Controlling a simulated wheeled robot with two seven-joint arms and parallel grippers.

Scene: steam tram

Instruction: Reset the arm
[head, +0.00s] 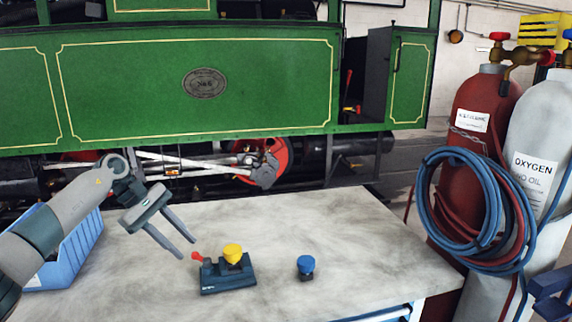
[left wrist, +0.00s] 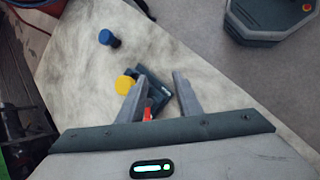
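My left gripper (head: 186,248) is at the left side of the workbench. Its two fingers are spread apart, with nothing held between them. In the left wrist view the open left gripper (left wrist: 160,80) has a red lever tip (left wrist: 148,113) showing between its fingers. A dark teal fixture (head: 228,278) with a yellow knob (head: 232,253) and a red-tipped lever stands on the bench, right of the gripper in the head view. It also shows beyond the fingers in the left wrist view (left wrist: 152,78). My right gripper is in neither view.
A blue-topped knob piece (head: 306,265) stands on the pale bench (head: 370,240). A blue bin (head: 70,250) is at the left, beside my arm. Red (head: 480,120) and grey (head: 540,150) gas cylinders with hoses stand right. The green tram (head: 130,90) is behind. The bench's right part is clear.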

